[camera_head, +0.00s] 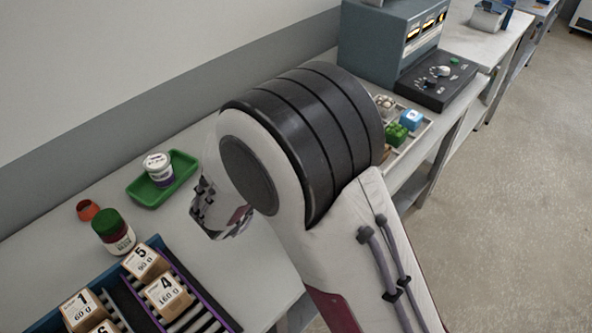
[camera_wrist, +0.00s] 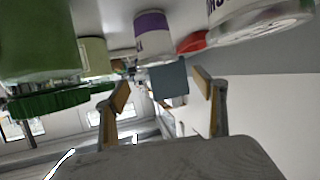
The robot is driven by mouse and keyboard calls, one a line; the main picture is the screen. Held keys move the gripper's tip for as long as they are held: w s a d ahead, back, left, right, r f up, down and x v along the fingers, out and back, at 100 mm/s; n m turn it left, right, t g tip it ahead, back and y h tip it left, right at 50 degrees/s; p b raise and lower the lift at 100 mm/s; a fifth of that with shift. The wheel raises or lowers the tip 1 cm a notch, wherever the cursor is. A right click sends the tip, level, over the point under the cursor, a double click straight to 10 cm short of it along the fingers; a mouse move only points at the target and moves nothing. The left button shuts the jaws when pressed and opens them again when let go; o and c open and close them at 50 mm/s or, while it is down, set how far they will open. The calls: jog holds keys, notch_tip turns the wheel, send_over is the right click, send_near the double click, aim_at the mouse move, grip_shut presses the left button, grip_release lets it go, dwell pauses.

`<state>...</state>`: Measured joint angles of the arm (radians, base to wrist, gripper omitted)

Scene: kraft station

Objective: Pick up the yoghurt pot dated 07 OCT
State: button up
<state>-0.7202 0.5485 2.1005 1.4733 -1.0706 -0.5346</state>
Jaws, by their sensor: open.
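A white pot with a purple band and printed lid (camera_head: 158,168) stands upright in the green tray (camera_head: 186,168), left of centre in the head view. The print is too small to read, so I cannot tell its date. The wrist view shows a white and purple container (camera_wrist: 152,35) and a larger white container with dark print (camera_wrist: 258,18), cut off by the top edge. My gripper (camera_wrist: 162,92) is open, with nothing between its fingertips. In the head view my arm hides most of it; it shows just right of the green tray.
A green-lidded jar (camera_head: 113,232) and an orange-red ring-like piece (camera_head: 88,210) stand left of the tray. A rack of numbered weight blocks (camera_head: 168,293) lies at the front. A grey machine (camera_head: 385,45) stands behind my arm, with a partly hidden tray of coloured items beside it.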

jog(key=shift+f, duration=0.3)
jog(key=shift+f, duration=0.4)
jog(key=shift+w+d+f, duration=0.15)
jog(key=shift+w+f, duration=0.1)
jog(key=shift+x, duration=2.2)
jog(key=c, duration=1.3)
